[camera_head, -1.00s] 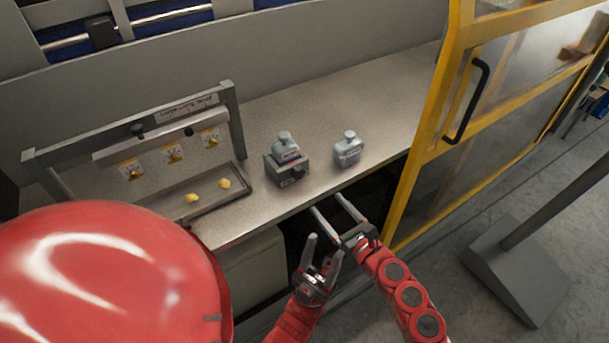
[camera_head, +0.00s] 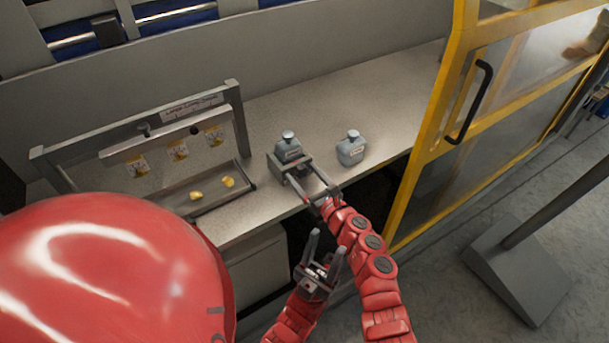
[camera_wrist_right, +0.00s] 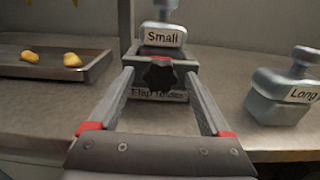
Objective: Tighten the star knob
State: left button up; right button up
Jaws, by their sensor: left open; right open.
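My left gripper (camera_head: 325,247) is open and empty, below the bench's front edge.
A grey block labelled "Long" (camera_wrist_right: 282,97) stands on the bench to the right; it also shows in the head view (camera_head: 351,149). A tray (camera_head: 220,203) with yellow pieces is at left under a frame. A yellow-framed door (camera_head: 415,165) stands at right. The bench behind the blocks is clear.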

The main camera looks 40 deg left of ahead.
grip_shut()
dwell(0.4)
